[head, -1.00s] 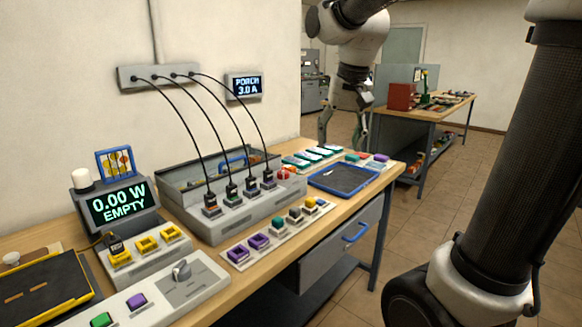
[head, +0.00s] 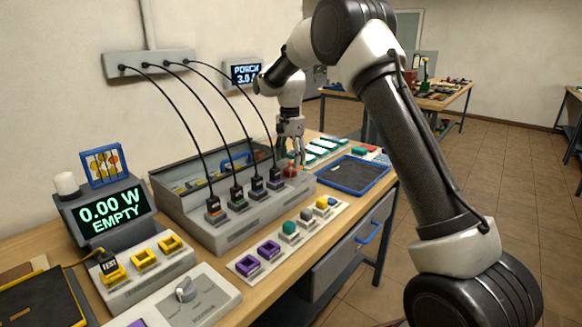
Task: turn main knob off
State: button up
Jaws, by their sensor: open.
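A red knob (head: 290,170) sits at the right end of the grey charger box (head: 235,237). A grey knob (head: 184,291) stands on a pale panel (head: 222,292) at the front left. I cannot read a label that tells which one is the main knob. My gripper (head: 294,162) is open and points down, with its fingers just above or around the red knob. I cannot tell whether they touch it. The fingers partly cover the red knob, and its exact turn is too small to make out.
Several black cables run from the wall strip (head: 150,63) to plugs in the box, close to my gripper's left. A blue tray (head: 352,174) and teal-and-white modules (head: 322,147) lie to the right. A display (head: 112,212) reads 0.00 W EMPTY.

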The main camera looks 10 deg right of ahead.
aim_at(290, 166)
jog(key=shift+f, duration=1.85)
jog(key=shift+c, duration=0.5)
jog(key=c, duration=1)
jog(key=shift+o, duration=0.2)
